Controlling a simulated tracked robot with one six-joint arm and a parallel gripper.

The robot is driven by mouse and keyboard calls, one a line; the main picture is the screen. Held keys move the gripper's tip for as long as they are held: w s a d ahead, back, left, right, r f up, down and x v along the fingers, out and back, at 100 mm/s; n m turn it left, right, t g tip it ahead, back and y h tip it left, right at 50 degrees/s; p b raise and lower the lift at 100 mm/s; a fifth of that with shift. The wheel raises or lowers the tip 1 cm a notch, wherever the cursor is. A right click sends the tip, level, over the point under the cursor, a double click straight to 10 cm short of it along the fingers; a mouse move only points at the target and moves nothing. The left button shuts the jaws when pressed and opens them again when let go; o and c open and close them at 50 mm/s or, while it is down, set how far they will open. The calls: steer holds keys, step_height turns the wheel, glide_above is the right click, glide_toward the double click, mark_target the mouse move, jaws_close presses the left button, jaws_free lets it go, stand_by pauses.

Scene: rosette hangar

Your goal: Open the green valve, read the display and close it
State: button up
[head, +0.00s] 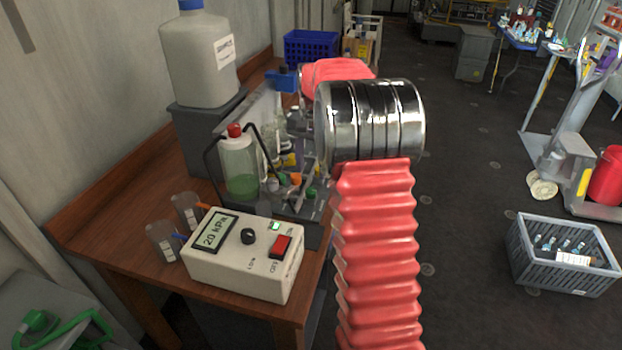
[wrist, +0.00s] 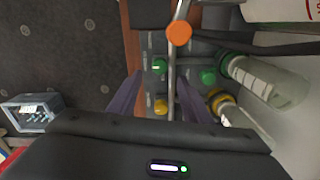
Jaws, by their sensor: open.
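A display box (head: 245,255) stands on the wooden bench; its display (head: 215,231) reads "20 kPa". Behind it is a rack with small coloured knobs, among them a green knob (head: 311,194) and an orange knob (head: 295,178). The wrist view shows two green knobs (wrist: 160,66) (wrist: 208,76); I cannot tell which is the valve, or whether it is open. My gripper (wrist: 160,88) is open, its two dark fingers apart over the rack. One green knob appears between or just beyond the fingertips; contact cannot be told. My arm hides much of the rack in the head view.
A bottle with a red cap and green liquid (head: 240,170) stands close to the rack. A large jug (head: 200,55) sits on a grey block behind. An orange ball (wrist: 178,33) on a rod is near the fingers. A grey crate (head: 562,262) stands on the floor.

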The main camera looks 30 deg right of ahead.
step_height(320, 180, up, 6)
steer(key=shift+f, duration=0.2)
stand_by(0.5)
steer(key=s+a+r+n+t, duration=0.1)
steer(key=s+a+r+n, duration=0.25)
steer(key=s+a, duration=0.4)
steer(key=s+a+r+n+t, duration=0.25)
steer(key=s+a+r, duration=0.3)
steer(key=a, duration=0.35)
steer(key=s+a+f+n+t, duration=0.1)
steer(key=s+a+f+n, duration=0.1)
steer(key=s+a, duration=0.3)
steer(key=s+a+f+n+t, duration=0.1)
steer(key=s+a+f+n, duration=0.2)
steer(key=s, duration=0.8)
steer(key=shift+a+f+n, duration=0.3)
steer(key=shift+a+f, duration=0.25)
steer(key=shift+a, duration=0.3)
